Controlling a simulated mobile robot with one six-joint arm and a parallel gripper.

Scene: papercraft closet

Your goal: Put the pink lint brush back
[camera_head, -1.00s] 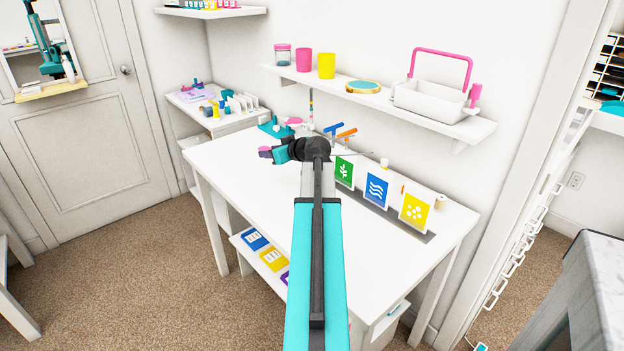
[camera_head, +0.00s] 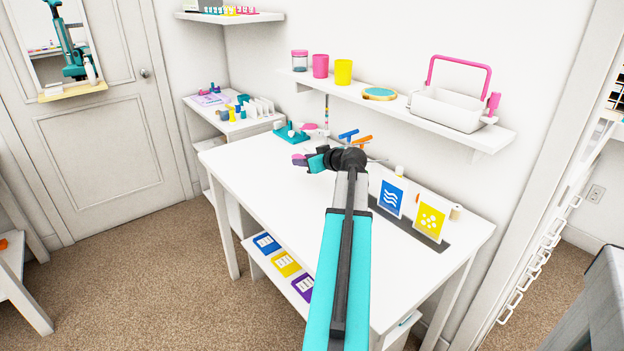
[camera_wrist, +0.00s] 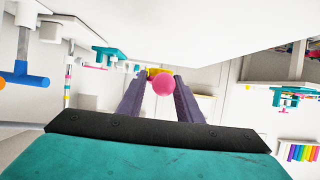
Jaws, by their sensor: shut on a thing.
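My gripper (camera_head: 303,161) hangs over the far left end of the white table, in front of the teal stand. In the wrist view its two dark purple fingers (camera_wrist: 160,94) are shut on a pink round-ended thing, seemingly the pink lint brush (camera_wrist: 163,84). Only its rounded end shows there; the rest is hidden or seen end-on. In the head view it is too small to tell apart clearly from the fingers. Another pink piece (camera_head: 310,126) lies by the teal stand (camera_head: 291,134) at the table's back.
The white table (camera_head: 262,168) is mostly bare at front left. Blue (camera_head: 390,198) and yellow (camera_head: 430,222) cards stand along its back right. A wall shelf (camera_head: 400,106) holds cups and a pink-handled caddy (camera_head: 445,108). Blue and orange handles (camera_head: 348,134) stick out behind my gripper.

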